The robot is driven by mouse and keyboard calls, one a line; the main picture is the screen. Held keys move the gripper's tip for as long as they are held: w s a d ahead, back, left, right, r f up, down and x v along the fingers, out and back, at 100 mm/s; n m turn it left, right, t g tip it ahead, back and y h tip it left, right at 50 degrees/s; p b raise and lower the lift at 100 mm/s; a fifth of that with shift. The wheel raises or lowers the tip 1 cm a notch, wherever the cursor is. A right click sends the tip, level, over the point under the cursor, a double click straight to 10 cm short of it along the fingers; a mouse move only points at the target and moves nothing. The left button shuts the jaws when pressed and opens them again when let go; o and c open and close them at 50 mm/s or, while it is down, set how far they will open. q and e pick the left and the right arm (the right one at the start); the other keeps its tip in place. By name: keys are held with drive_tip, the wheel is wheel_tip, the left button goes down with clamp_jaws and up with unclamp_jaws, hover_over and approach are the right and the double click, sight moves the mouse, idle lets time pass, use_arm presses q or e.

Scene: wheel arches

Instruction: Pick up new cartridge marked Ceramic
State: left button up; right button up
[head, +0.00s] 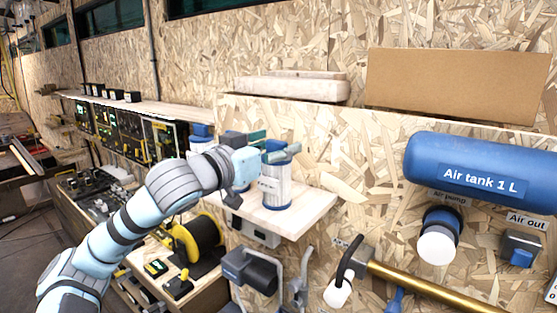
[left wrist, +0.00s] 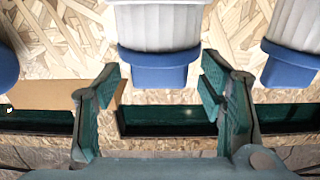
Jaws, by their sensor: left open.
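A white cartridge with a blue cap (head: 278,192) stands upright at the near end of a wooden wall shelf (head: 312,208). Its label is too small to read. More blue-capped cartridges stand farther along the shelf, one at the back (head: 201,132), partly hidden by my arm. My left gripper (head: 264,145) is open at the cap of the near cartridge. In the left wrist view, the open fingers (left wrist: 161,88) lie either side of a white cartridge's blue cap (left wrist: 160,70), with gaps visible. A second cartridge (left wrist: 296,28) shows at the right. My right gripper is out of view.
The chipboard wall stands right behind the shelf. A blue air tank (head: 467,168), an air pump (head: 440,236) and a brass pipe (head: 430,287) are at the right. A cardboard box (head: 455,85) sits above. A yellow-black reel (head: 197,238) is below the shelf.

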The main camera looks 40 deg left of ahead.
use_arm(q)
drive_tip(key=shift+w, duration=0.55)
drive_tip(key=shift+s, duration=0.2)
drive_tip(key=c, duration=0.5)
clamp_jaws()
